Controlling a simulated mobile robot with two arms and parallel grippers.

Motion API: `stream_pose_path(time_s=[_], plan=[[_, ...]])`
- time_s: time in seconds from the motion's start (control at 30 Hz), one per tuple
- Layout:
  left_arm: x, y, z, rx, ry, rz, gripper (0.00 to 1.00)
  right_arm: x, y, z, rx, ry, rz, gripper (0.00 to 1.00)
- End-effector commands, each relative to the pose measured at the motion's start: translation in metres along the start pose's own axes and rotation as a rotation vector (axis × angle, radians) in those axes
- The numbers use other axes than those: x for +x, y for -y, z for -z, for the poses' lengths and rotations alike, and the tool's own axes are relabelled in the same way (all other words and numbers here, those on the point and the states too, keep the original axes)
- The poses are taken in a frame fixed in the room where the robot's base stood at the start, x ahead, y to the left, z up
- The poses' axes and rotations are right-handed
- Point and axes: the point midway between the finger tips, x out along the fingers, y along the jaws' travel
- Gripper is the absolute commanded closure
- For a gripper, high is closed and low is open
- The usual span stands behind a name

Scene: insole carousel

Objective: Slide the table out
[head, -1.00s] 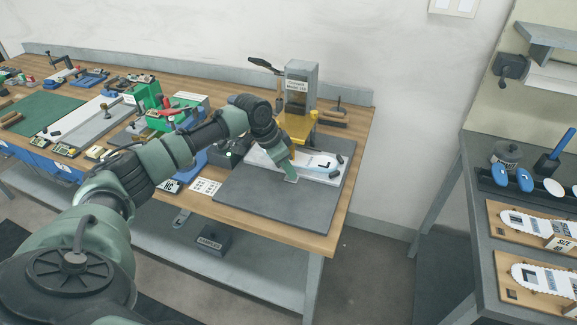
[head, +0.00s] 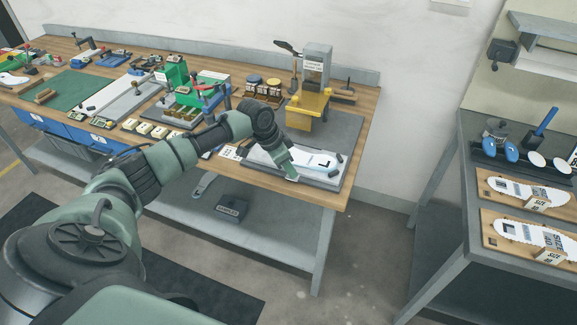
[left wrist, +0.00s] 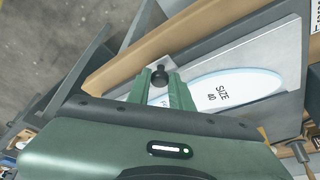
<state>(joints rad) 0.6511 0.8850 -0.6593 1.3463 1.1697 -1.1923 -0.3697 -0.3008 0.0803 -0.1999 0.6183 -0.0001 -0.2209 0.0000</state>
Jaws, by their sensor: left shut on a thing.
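The sliding table (head: 262,157) is a pale plate on the dark grey base (head: 345,128) in front of the press. It reaches close to the bench's front edge. A white insole with a pale blue rim (head: 310,161) lies on it; the left wrist view shows the insole (left wrist: 225,93) marked SIZE 40 and the plate (left wrist: 262,60) around it. My left gripper (head: 292,177) is at the plate's front edge. In the left wrist view its fingers (left wrist: 160,88) are shut around a black knob (left wrist: 160,74). My right gripper is not in view.
The yellow and grey press (head: 308,105) stands behind the plate. Trays, bins and a green mat (head: 75,90) fill the bench to the left. A second bench at the right holds boards with insoles (head: 525,190). The floor between the benches is clear.

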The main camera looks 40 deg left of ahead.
Motion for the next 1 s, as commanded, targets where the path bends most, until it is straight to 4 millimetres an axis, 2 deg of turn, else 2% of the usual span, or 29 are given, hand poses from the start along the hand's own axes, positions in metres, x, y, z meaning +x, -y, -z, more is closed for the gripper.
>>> stream_pose_path(time_s=[0.27,0.3,0.33,0.7,0.77,1.0], plan=[[-0.001,0.001,0.002,0.0,-0.005,0.002,1.0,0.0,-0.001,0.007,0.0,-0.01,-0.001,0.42],[-0.001,0.001,0.002,0.0,-0.006,0.002,0.7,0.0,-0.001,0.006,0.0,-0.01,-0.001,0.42],[-0.001,0.001,0.002,0.0,-0.006,0.002,0.69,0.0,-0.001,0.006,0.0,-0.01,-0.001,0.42],[-0.005,0.001,0.001,0.0,-0.004,0.002,0.69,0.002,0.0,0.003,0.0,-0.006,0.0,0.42],[-0.012,0.001,0.001,0.001,-0.006,0.002,0.69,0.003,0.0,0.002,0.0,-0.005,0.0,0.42],[-0.053,0.002,0.0,0.002,-0.005,0.004,0.69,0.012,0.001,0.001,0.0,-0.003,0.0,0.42]])
